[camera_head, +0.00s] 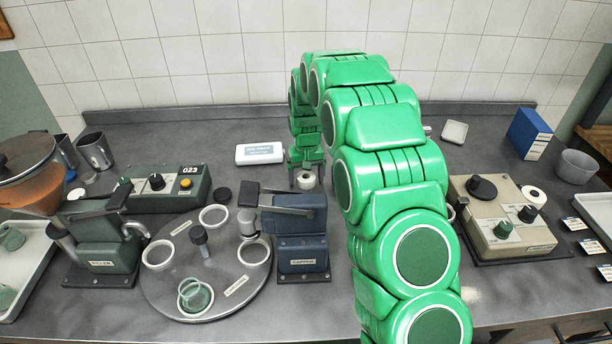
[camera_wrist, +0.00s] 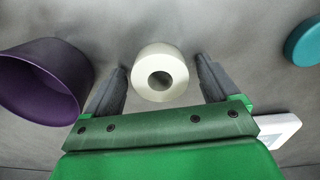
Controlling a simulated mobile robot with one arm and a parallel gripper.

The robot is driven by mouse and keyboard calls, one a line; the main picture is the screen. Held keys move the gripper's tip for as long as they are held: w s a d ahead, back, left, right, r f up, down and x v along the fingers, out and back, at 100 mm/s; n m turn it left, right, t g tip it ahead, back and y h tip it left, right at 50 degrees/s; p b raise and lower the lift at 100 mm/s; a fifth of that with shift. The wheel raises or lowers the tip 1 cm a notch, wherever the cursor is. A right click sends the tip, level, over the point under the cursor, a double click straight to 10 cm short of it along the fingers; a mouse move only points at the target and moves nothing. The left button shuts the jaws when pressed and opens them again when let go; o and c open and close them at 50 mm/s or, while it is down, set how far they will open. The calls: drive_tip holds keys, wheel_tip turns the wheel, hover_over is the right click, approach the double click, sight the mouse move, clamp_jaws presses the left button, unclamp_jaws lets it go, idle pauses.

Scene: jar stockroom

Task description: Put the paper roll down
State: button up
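The paper roll (camera_head: 306,181) is a small white ring-shaped roll low at the counter, below the end of my arm in the head view. In the wrist view the paper roll (camera_wrist: 178,67) is between the two dark fingers, its hole facing the camera. My gripper (camera_wrist: 160,72) is open, with a visible gap between each finger and the roll. In the head view my gripper (camera_head: 306,170) is just above the roll, partly hidden by my wrist. The roll appears to rest on the grey counter (camera_wrist: 240,30).
A purple cup (camera_wrist: 40,85) is close to one finger, and a teal round thing (camera_wrist: 304,42) lies on the other side. A white box (camera_head: 259,153) lies left of my gripper. The blue capper (camera_head: 301,240) and turntable (camera_head: 205,300) stand in front. Another white roll (camera_head: 534,196) is far right.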

sight(306, 176)
wheel_tip(306, 176, up, 12)
drive_tip(key=shift+r, duration=0.15)
idle(0.7)
